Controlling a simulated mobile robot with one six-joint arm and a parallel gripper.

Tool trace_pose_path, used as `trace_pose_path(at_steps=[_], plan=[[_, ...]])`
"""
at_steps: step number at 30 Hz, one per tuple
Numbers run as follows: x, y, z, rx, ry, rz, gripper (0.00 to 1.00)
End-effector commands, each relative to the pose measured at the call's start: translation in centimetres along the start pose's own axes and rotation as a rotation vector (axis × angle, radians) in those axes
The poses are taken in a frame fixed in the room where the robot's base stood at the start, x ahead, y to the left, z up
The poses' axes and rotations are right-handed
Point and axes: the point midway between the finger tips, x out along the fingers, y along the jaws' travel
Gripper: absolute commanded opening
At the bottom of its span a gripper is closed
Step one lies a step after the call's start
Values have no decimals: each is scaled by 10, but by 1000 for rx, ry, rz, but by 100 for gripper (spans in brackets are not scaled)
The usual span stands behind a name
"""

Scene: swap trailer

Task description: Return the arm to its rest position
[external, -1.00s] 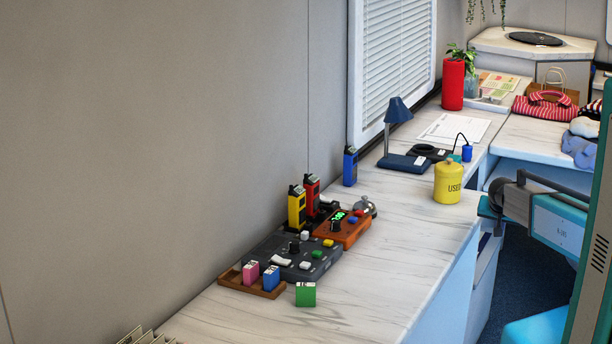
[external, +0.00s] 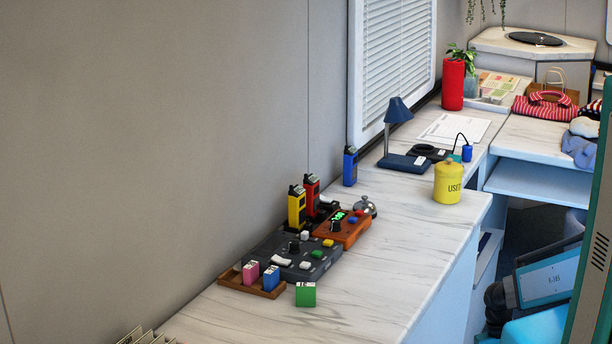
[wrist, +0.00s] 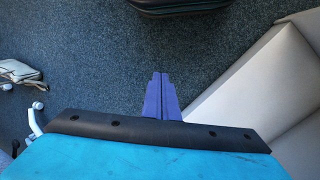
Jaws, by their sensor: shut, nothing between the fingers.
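My gripper (wrist: 161,88) shows in the wrist view as two purple fingers pressed together, with nothing between them. It hangs over dark blue carpet (wrist: 90,70). In the external view my teal arm (external: 550,280) is folded low at the right edge, beside the counter; the fingertips are hidden there.
The marble counter (external: 400,262) carries a grey control box (external: 292,258), an orange box (external: 341,232), several radios, a green block (external: 305,294), a yellow tin (external: 448,182) and a blue lamp (external: 398,112). The wrist view shows a pale panel (wrist: 240,85) at right and a dark case (wrist: 180,5) at top.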

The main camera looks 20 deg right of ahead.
Motion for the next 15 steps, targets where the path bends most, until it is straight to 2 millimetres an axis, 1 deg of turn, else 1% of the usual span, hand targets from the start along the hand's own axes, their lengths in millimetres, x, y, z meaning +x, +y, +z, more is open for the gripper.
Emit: trace_pose_path(at_steps=[1,2,3,5,6,9,12,15], plan=[[6,-4,28,-34,-47,-6,0],[10,-6,41,-57,-74,-10,0],[15,-9,60,-85,-111,-17,0],[20,-12,87,-126,-165,-28,0],[23,-14,104,-152,-197,-36,0],[28,-18,140,-207,-268,-55,0],[30,-20,164,-245,-317,-70,0],[31,-21,176,-265,-342,-78,0]])
